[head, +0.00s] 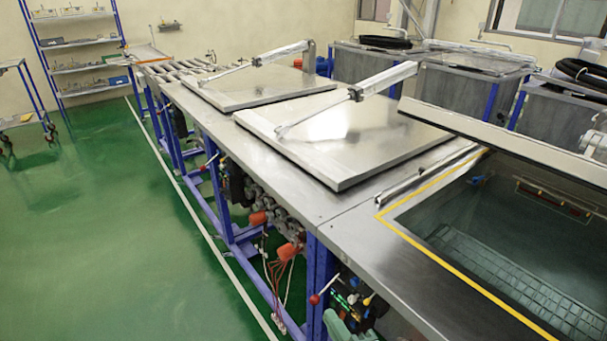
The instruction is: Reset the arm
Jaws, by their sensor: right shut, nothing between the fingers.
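My right gripper (350,298) is low in the head view, close against the front of the steel line. It is dark, small and partly cut off by shadow and clutter. It appears shut and empty. A lever with a red knob (315,299) is just left of it; I cannot tell whether they touch. My left gripper is not in view. The nearest lid (480,128) stands raised over an open tank (500,260) with a yellow-edged rim. Two farther lids (340,135) (258,85) lie closed, with pneumatic cylinders above them.
Blue frame legs, pipes and orange-red valve parts (288,251) crowd the space under the steel top (345,228). Green floor (100,240) lies open to the left. A shelf rack (75,45) and a cart (25,105) stand at the far left.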

